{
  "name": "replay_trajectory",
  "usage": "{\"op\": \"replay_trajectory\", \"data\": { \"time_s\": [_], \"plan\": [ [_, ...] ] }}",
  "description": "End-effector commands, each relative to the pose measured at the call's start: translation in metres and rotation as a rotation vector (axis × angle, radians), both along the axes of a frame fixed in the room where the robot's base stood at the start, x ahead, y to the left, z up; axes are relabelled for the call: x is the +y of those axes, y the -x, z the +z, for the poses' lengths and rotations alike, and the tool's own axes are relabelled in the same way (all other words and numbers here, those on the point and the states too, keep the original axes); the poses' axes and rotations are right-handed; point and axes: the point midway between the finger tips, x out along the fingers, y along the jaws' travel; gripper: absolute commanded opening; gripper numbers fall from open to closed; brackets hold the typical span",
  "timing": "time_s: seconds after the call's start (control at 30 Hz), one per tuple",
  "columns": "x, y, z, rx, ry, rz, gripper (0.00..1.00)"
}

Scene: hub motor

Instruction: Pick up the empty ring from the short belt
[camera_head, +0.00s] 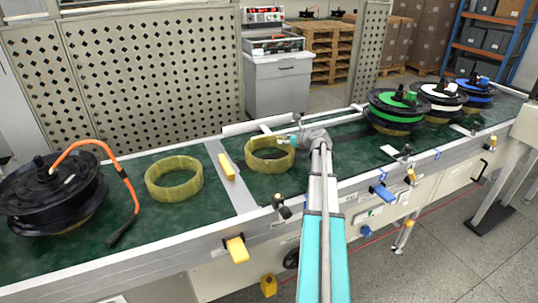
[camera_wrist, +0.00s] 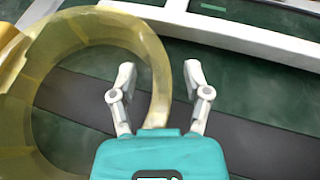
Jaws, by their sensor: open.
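A translucent yellow, empty ring (camera_head: 269,164) lies on the green belt just right of the grey divider. My gripper (camera_head: 292,142) is at its right rim, with open jaws. In the wrist view the ring (camera_wrist: 153,52) fills the left side, and its curved wall passes between the two fingers of my gripper (camera_wrist: 158,72). The left finger appears inside the ring and the right finger outside. Contact with the wall cannot be told. A second empty yellow ring (camera_head: 174,190) lies on the belt left of the divider.
A black hub motor (camera_head: 45,195) with an orange cable stands at the far left. Motors with green (camera_head: 395,108), white (camera_head: 440,97) and blue (camera_head: 475,92) tops stand on the right. A yellow block (camera_head: 226,166) sits on the grey divider (camera_head: 240,195). Rails edge the belts.

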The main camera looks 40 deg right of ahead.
Motion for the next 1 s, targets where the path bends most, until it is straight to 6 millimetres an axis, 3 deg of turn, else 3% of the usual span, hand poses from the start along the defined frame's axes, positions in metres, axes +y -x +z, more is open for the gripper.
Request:
{"op": "replay_trajectory", "data": {
  "time_s": [0.23,0.6,1.0],
  "plan": [
    [-0.0004,0.0004,0.0,0.0,0.0,0.0,0.62],
    [-0.0009,0.0007,0.0,0.0,0.0,-0.001,0.0],
    [-0.0012,0.0007,0.0003,-0.001,-0.002,-0.002,0.0]
  ]
}}
